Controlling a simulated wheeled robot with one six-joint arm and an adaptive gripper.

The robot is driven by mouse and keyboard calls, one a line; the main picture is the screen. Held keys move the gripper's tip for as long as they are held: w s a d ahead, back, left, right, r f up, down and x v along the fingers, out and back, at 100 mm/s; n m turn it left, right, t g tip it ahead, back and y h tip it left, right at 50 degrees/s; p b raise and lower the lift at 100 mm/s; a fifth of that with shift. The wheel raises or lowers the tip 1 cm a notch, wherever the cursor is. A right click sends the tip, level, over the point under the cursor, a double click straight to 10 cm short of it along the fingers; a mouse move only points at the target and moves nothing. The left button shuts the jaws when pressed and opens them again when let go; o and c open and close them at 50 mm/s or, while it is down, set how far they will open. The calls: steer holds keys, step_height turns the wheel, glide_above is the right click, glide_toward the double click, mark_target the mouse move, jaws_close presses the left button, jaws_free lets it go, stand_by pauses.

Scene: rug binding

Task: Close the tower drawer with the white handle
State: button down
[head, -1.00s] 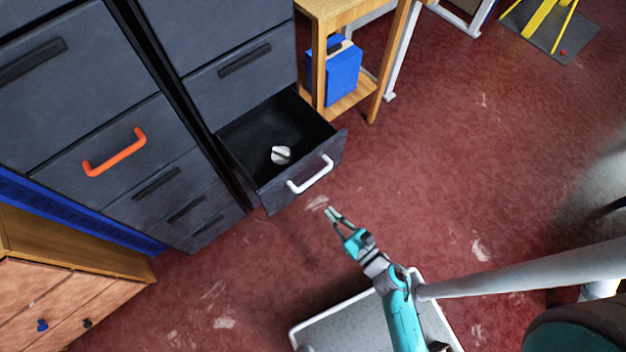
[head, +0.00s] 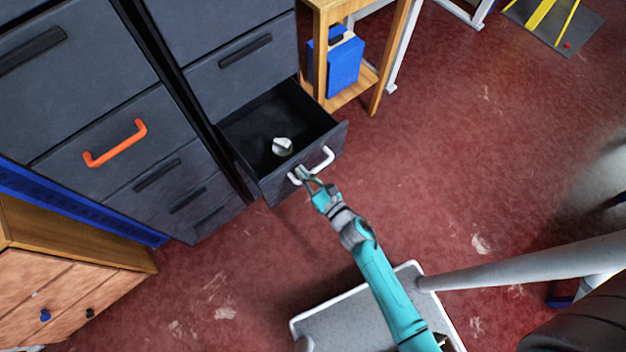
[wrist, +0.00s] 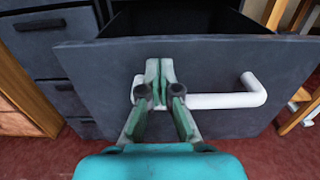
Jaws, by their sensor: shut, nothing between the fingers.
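The tower drawer (head: 335,146) stands pulled out of the dark grey cabinet, with a small white object (head: 282,147) lying inside it. Its white handle (head: 323,161) is on the front panel; the handle also shows in the wrist view (wrist: 230,99). My gripper (head: 302,174) is shut and empty, at the left end of the handle. In the wrist view my gripper (wrist: 158,75) has its fingertips together in front of the drawer front (wrist: 215,60), covering part of the handle's left end. I cannot tell whether they touch it.
An orange-handled drawer (head: 118,158) is shut in the cabinet to the left. A wooden stand (head: 352,96) holding a blue container (head: 342,65) is close to the open drawer's right. A wooden chest (head: 75,290) stands lower left. Red floor (head: 440,170) is clear to the right.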

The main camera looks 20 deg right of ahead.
steer(key=shift+w+a, duration=0.1)
steer(key=shift+w, duration=0.35)
